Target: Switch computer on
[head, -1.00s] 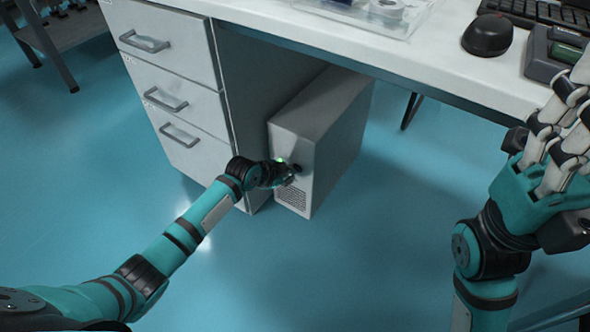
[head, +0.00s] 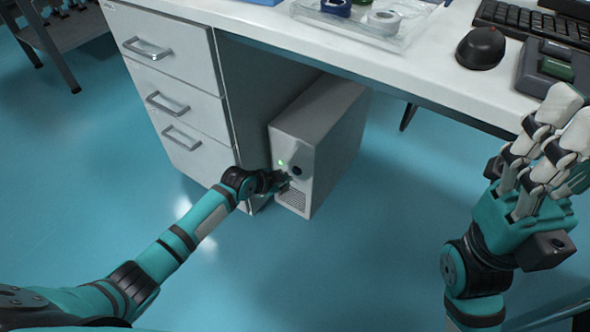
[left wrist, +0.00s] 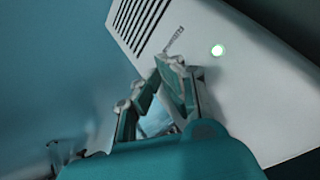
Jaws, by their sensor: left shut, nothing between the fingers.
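The computer (head: 318,130) is a grey tower standing on the floor under the desk, beside the drawers. A small green light (head: 281,162) glows on its front, next to a dark round spot (head: 296,171). In the left wrist view, the tower's pale front (left wrist: 240,90) shows the lit green-white light (left wrist: 217,50) and a slotted vent. My left gripper (head: 282,184) is shut and empty, close to the front below the light; I cannot tell whether it touches. It also shows in the left wrist view (left wrist: 165,85). My right gripper (head: 560,125) is raised at the right, its finger opening unclear.
The white desk top (head: 400,65) overhangs the tower, and the drawer cabinet (head: 170,70) stands left of it. A mouse (head: 481,48), a keyboard (head: 540,22) and a clear tray with tape rolls (head: 395,40) lie on the desk. The blue floor in front is clear.

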